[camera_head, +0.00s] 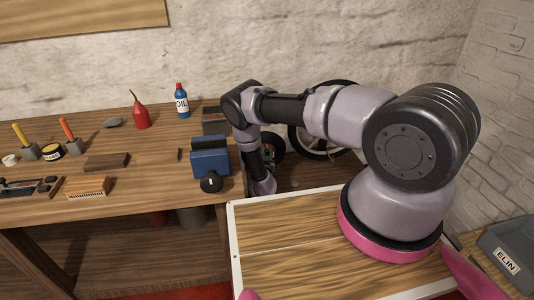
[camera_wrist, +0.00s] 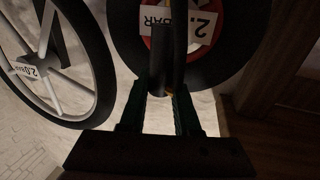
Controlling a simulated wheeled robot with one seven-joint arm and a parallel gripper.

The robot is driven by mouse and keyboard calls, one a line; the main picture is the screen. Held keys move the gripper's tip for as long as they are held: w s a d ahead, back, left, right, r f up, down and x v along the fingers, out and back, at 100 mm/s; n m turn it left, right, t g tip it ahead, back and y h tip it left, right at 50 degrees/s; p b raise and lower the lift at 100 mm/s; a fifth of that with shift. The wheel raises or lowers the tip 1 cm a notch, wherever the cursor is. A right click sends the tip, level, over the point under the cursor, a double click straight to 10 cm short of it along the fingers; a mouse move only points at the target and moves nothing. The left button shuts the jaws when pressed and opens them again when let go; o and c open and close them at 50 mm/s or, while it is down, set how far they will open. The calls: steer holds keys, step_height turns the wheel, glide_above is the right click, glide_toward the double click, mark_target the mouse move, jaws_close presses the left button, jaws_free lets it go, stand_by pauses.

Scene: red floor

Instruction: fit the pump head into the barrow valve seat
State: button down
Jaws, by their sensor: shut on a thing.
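In the wrist view my gripper (camera_wrist: 162,92) has its two dark fingers around a dark, upright cylindrical piece, which I take to be the pump head (camera_wrist: 160,48). A dark strip like a hose or stem runs beside it. Behind is the barrow wheel, a thick black tyre (camera_wrist: 226,72) with a red hub and a white "BAR" label (camera_wrist: 203,20). The pump head overlaps the wheel in the picture; I cannot tell whether they touch. The valve seat cannot be made out. In the head view my arm reaches down past the bench's right end; my gripper is hidden there, and the small wheel (camera_head: 277,146) shows partly behind the arm.
A spoked wheel (camera_wrist: 96,65) with a "2.0" label stands left in the wrist view. The workbench (camera_head: 130,205) holds a blue unit with a black dial (camera_head: 211,160), an oil bottle (camera_head: 182,101), a red oil can (camera_head: 141,115) and tools. A brick wall stands close behind.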

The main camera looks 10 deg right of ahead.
steer(key=shift+f, duration=2)
steer(key=c, duration=0.5)
jaws_free()
steer(key=shift+c, duration=0.2)
steer(key=shift+r, duration=0.1)
